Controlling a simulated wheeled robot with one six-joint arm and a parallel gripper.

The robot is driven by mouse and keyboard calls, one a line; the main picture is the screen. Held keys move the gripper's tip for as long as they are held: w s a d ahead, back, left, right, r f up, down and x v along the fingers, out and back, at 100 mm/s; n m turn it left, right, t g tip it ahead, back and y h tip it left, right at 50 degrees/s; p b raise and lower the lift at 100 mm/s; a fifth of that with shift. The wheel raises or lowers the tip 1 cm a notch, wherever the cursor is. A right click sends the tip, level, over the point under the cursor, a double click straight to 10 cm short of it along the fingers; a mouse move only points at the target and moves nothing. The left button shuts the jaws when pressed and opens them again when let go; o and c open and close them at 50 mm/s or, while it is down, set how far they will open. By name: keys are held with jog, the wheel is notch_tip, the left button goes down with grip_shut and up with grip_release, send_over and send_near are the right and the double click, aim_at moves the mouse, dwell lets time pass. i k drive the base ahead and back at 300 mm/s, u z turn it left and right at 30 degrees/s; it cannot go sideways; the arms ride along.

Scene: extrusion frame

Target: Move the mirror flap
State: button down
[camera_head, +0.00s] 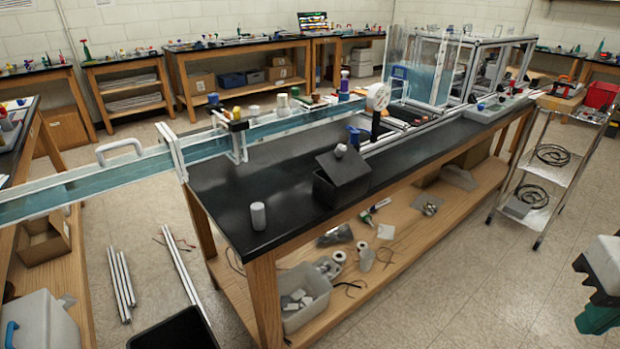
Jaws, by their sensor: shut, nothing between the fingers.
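What looks like the mirror flap (75,186) is a long teal, reflective panel with pale edges. It reaches from the left picture edge to the near left end of the black-topped bench (225,205). A white arched handle (120,150) stands on its upper edge. A pale upright bracket (172,152) stands where the panel meets the bench. A similar teal strip (290,122) continues behind the bench top. I cannot tell whether the two are one piece. The left end of the flap is cut off by the picture edge.
An open black box (342,182) and a white cylinder (258,216) stand on the bench. Metal bars (120,285) and a black bin (175,335) are on the floor below the flap. A wire-shelf cart (545,155) stands right. Floor between bench and cart is clear.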

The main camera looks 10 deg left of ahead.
aim_at(342, 165)
jog(key=u, duration=1.2)
jog(key=i, duration=1.15)
jog(key=u, duration=0.3)
